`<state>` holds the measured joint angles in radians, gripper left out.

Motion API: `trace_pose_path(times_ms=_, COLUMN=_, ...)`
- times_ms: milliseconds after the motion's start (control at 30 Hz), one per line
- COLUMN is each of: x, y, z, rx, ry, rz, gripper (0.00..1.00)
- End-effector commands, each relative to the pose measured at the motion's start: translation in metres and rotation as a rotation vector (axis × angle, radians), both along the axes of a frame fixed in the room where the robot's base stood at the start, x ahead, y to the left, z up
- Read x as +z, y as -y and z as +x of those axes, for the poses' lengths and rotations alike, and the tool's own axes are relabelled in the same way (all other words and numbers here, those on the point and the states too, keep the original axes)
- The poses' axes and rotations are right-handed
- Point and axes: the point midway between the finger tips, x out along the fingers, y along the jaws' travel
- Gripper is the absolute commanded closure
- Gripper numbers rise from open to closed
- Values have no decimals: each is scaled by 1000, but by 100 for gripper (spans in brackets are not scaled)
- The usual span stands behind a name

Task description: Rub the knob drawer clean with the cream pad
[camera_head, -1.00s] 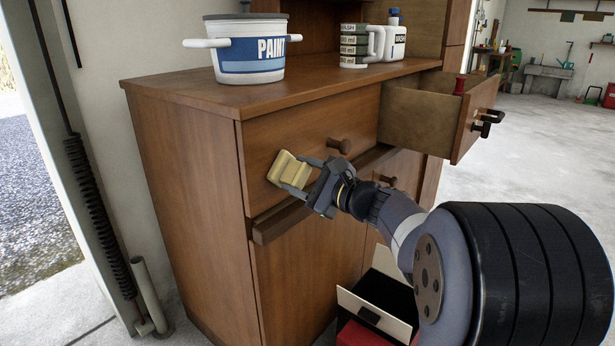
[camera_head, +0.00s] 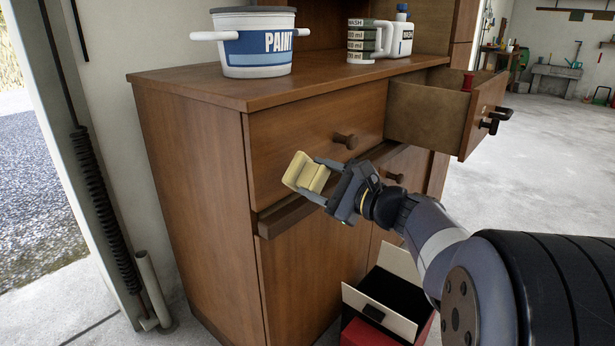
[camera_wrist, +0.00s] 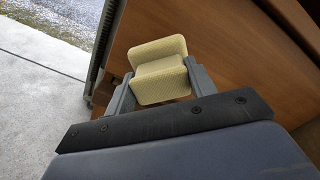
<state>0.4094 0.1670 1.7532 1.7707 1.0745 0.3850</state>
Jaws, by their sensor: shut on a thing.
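The knob drawer (camera_head: 285,138) is a shut brown wooden drawer front with a round dark knob (camera_head: 345,140), on the left of the cabinet in the head view. My gripper (camera_head: 320,180) is shut on the cream pad (camera_head: 303,172), in front of the drawer's lower part, left of and below the knob. The pad is tilted. I cannot tell whether it touches the drawer face. In the wrist view the cream pad (camera_wrist: 160,70) sits between the two grey fingers, with brown wood behind it. My gripper hides part of the drawer's lower edge.
An open drawer (camera_head: 440,110) juts out at the right, with a red object inside. A paint pot (camera_head: 255,45), a measuring jug (camera_head: 365,40) and a white bottle (camera_head: 400,35) stand on the cabinet top. An open box (camera_head: 385,300) sits below my arm. A ledge (camera_head: 290,215) runs under the drawer.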

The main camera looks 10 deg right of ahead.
Motion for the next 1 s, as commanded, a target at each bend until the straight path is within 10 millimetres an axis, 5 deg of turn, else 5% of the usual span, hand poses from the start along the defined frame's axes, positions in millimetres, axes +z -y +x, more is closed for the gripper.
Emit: trace_pose_path(times_ms=1000, x=0, y=25, z=-34, rx=-1, ry=0, rz=0, gripper=77)
